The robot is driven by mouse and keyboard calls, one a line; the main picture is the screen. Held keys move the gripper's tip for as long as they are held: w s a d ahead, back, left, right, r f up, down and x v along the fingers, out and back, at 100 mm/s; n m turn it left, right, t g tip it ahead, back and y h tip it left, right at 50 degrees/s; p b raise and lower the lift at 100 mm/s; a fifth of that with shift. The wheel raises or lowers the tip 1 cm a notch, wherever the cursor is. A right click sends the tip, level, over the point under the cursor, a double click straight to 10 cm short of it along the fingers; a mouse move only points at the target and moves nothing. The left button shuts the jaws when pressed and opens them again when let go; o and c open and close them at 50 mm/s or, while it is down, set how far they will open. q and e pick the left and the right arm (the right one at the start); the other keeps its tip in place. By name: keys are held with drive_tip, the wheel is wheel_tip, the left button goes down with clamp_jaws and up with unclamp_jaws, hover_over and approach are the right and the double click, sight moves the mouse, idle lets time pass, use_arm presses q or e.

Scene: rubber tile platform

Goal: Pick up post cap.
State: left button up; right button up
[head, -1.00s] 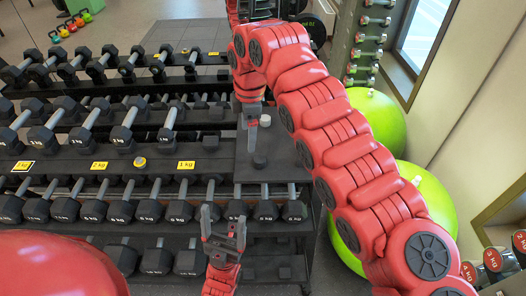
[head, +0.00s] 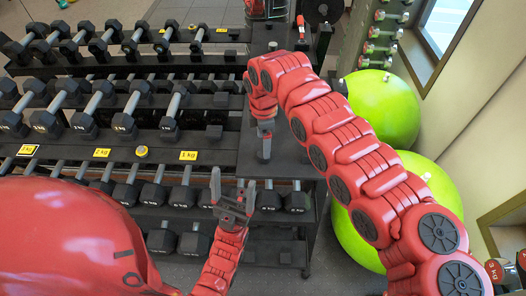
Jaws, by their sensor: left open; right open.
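I cannot make out the post cap for certain; the small dark round piece seen earlier on the rack's right-hand black surface (head: 249,160) does not show now, and my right gripper covers that spot. My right gripper (head: 264,150) points down over that surface, below the bent red arm. Its jaws are seen edge-on, open, and whether anything lies between them is hidden. My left gripper (head: 234,192) is lower, in front of the rack, pointing up. Its two dark fingers are apart and empty.
Several dark dumbbells (head: 172,112) fill the tiered rack on the left. A small yellow round object (head: 141,151) lies on a shelf edge near yellow weight labels (head: 188,155). Green exercise balls (head: 381,109) stand right of the rack. A red-and-black item (head: 300,28) stands at the back.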

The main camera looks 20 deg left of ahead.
drive_tip(key=shift+w+f, duration=0.1)
drive_tip(key=shift+f, duration=0.2)
drive_tip(key=shift+f+p, duration=0.2)
drive_tip(key=shift+p, duration=0.1)
wheel_tip(320, 180, down, 5)
drive_tip(key=shift+w+d+r+p, duration=0.1)
drive_tip(key=shift+r+p, duration=0.1)
drive_tip(key=shift+p, duration=1)
drive_tip(key=shift+f, duration=0.2)
clamp_jaws()
